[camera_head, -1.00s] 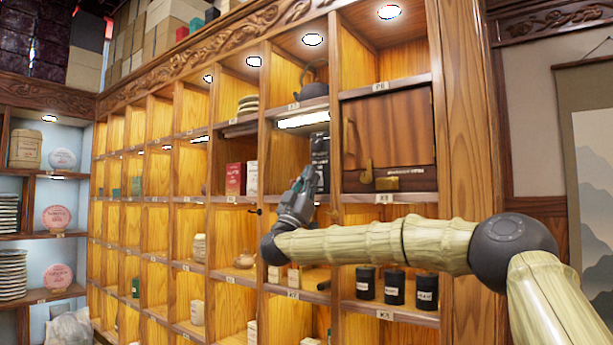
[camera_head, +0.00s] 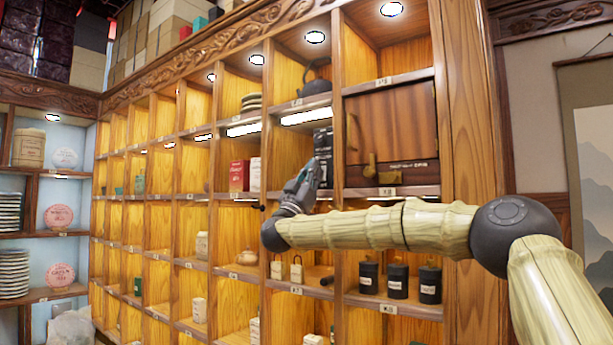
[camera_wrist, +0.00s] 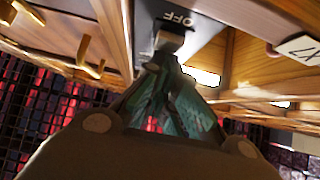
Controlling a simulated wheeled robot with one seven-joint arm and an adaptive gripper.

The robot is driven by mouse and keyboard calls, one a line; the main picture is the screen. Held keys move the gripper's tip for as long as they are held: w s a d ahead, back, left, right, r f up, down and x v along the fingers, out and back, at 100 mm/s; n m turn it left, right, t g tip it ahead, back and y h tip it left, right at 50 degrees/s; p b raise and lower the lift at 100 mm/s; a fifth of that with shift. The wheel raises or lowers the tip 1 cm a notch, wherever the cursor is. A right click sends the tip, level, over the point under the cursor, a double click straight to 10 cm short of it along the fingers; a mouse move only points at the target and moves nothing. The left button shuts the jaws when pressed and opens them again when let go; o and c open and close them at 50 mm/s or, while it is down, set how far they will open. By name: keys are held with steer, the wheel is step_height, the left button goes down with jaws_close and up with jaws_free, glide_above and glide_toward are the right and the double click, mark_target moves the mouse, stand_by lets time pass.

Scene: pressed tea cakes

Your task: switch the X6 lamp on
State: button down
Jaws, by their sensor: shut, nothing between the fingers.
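A black switch panel (camera_head: 322,143) stands upright in a shelf compartment left of the wooden cabinet door. The wrist view shows its rocker switch (camera_wrist: 168,42) beside an upside-down "OFF" label. My gripper (camera_head: 316,167) is shut and empty, with its greenish fingertips (camera_wrist: 153,70) just at the rocker; I cannot tell whether they touch. A lit lamp strip (camera_head: 305,117) is above the panel's compartment, and another lit strip (camera_head: 243,130) is in the compartment to its left. I cannot read an X6 label; an X7 tag (camera_wrist: 300,47) shows in the wrist view.
The wooden door (camera_head: 395,130) with a brass latch (camera_head: 370,168) is close right of my gripper. Below are black canisters (camera_head: 397,281). Red and white boxes (camera_head: 239,176) stand to the left, a dark teapot (camera_head: 317,80) above. Compartment dividers surround the gripper closely.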

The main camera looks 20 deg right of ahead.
steer(key=shift+s, duration=0.1)
steer(key=s+a+f+b, duration=0.5)
steer(key=s+a, duration=0.1)
steer(key=a, duration=0.3)
steer(key=shift+s+a+f, duration=0.25)
steer(key=shift+a, duration=0.1)
steer(key=shift+a, duration=0.1)
